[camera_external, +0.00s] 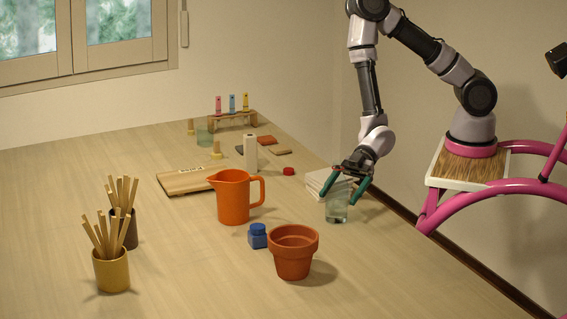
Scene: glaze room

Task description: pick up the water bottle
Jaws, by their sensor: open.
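My gripper (343,188) is open, its two green fingers pointing down at the right side of the table. A clear glass-like container (337,208) stands upright just below and between the fingertips. I cannot tell whether the fingers touch it, and the gripper hides its upper part. I cannot tell for sure which thing is the water bottle. A slim white upright cylinder (250,152) farther back, left of the gripper, could also be a bottle.
A terracotta pot (293,255), a blue jar (257,236) and an orange jug (233,200) stand left of the gripper. White stacked tiles or papers (316,180) lie close behind it. A wooden board (184,181) and stick-filled cups (111,272) are farther left. The front right table is clear.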

